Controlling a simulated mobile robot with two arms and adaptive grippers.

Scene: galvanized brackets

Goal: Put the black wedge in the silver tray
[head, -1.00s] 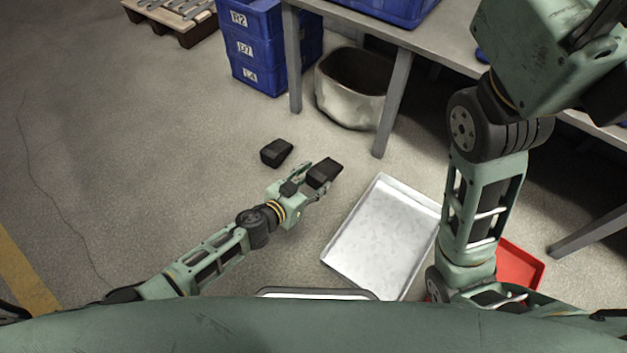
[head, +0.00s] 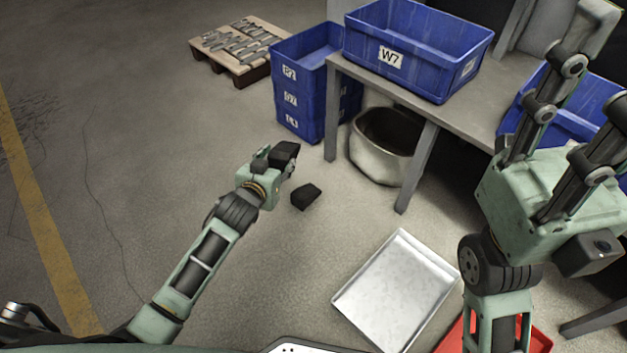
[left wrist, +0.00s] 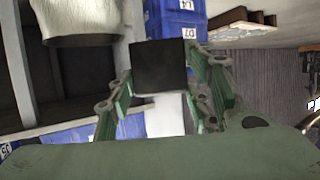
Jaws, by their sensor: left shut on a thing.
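My left gripper (head: 277,160) is shut on a black wedge (head: 286,152) and holds it up, left of the silver tray. In the left wrist view the wedge (left wrist: 159,67) sits between the two fingers and shows a dark, square face. The silver tray (head: 397,285) lies on the floor at lower middle and is empty. My right gripper (head: 608,65) is raised at the right, its fingers apart and empty, partly out of frame.
A grey table with a blue W7 crate (head: 425,60) stands at the back. Under it is a pale round tub (head: 378,165). Stacked blue crates (head: 298,110) stand beside it. A red tray (head: 455,340) is at the lower right. A pallet (head: 237,65) lies far back. The left floor is clear.

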